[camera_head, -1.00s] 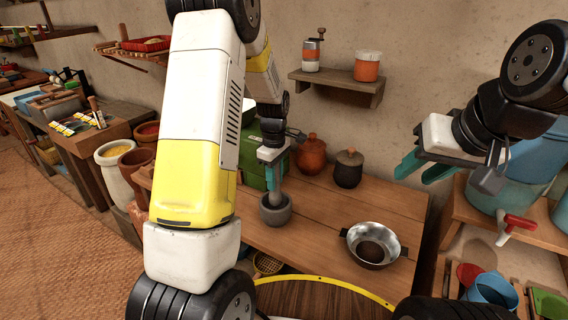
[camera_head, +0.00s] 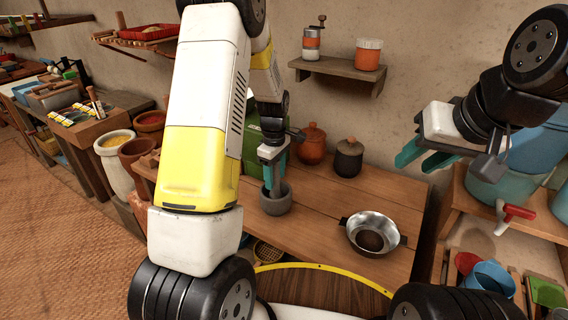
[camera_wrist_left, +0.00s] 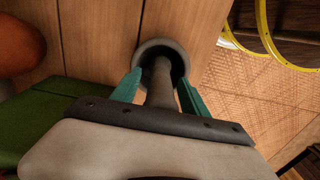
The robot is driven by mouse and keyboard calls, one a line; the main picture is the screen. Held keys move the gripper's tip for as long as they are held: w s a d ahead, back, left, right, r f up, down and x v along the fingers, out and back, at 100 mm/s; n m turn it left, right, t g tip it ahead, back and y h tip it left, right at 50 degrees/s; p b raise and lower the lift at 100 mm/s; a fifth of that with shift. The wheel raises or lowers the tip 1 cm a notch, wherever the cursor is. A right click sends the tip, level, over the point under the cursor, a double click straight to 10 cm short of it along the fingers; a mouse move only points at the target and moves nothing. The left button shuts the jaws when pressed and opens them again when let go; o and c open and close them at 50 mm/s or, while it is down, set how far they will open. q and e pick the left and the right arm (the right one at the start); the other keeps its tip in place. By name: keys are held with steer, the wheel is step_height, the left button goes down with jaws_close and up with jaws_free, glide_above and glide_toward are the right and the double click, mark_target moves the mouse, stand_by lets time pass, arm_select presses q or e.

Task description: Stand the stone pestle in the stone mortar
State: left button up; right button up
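The grey stone mortar (camera_head: 275,205) stands on the wooden table below my left gripper (camera_head: 272,187). In the left wrist view the grey pestle (camera_wrist_left: 160,95) stands between the two teal fingers. Its lower end is inside the mortar (camera_wrist_left: 142,54). Slim gaps show between the fingertips and the pestle, so my left gripper (camera_wrist_left: 160,77) looks open around it. In the head view the fingers mostly hide the pestle. My right gripper (camera_head: 418,158) is open and empty, raised at the right, well away from the mortar.
An orange lidded jar (camera_head: 311,144) and a dark jar (camera_head: 348,158) stand behind. A green box (camera_wrist_left: 50,120) is close beside my left gripper. The table between mortar and strainer is clear.

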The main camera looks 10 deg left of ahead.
arm_select(q)
steer(key=shift+r, duration=3.9)
steer(key=s+d+r+m+t+h, duration=0.1)
steer(key=s+r+m+t, duration=0.2)
steer(key=s+r+m, duration=0.4)
steer(key=s+d+r+m+t+h, duration=0.1)
steer(key=s+r+m+t, duration=0.2)
steer(key=s+r+m, duration=0.4)
steer(key=s+r, duration=0.5)
steer(key=s, duration=0.5)
steer(key=shift+s+m, duration=0.15)
steer(key=shift+m, duration=0.15)
steer(key=shift+d, duration=0.1)
